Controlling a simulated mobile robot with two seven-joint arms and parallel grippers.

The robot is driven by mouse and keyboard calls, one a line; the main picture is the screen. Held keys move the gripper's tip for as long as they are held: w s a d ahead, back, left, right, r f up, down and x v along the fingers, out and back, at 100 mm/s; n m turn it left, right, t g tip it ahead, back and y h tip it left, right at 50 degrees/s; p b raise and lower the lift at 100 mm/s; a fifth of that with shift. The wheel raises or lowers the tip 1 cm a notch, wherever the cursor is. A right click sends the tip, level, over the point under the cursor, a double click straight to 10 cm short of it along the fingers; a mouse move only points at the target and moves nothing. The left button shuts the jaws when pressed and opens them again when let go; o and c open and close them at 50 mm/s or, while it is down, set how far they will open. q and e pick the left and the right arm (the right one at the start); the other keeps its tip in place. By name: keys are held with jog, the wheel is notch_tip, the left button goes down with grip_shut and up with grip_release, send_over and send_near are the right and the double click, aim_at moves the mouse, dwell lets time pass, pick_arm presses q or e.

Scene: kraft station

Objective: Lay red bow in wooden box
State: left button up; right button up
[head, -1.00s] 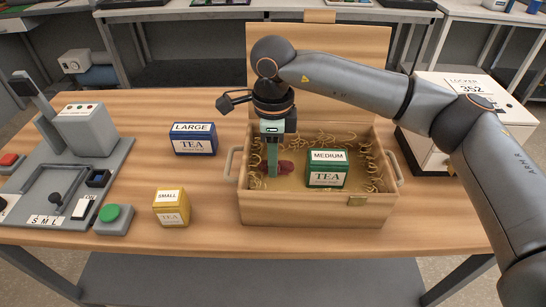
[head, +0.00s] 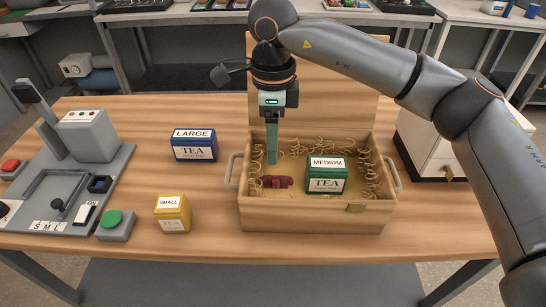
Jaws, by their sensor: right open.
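The red bow (head: 278,182) lies on the floor of the open wooden box (head: 310,215), in its left part. It is left of the green MEDIUM tea tin (head: 326,180), which also stands in the box. My right gripper (head: 271,162) points down above the left part of the box, over the bow and apart from it. It is open and empty; its fingers show nearly edge-on. My left gripper is not in view.
A blue LARGE tea tin (head: 194,146) and a yellow SMALL tea tin (head: 172,212) stand on the table left of the box. A grey control panel (head: 65,190) with a green button (head: 112,219) is further left. A white locker (head: 430,150) stands right of the box.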

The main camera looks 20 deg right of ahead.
notch_tip(320, 180, up, 6)
jog(key=shift+r, duration=0.2)
jog(key=shift+r, duration=0.1)
notch_tip(320, 180, up, 11)
jog(key=p, duration=0.9)
dwell(0.5)
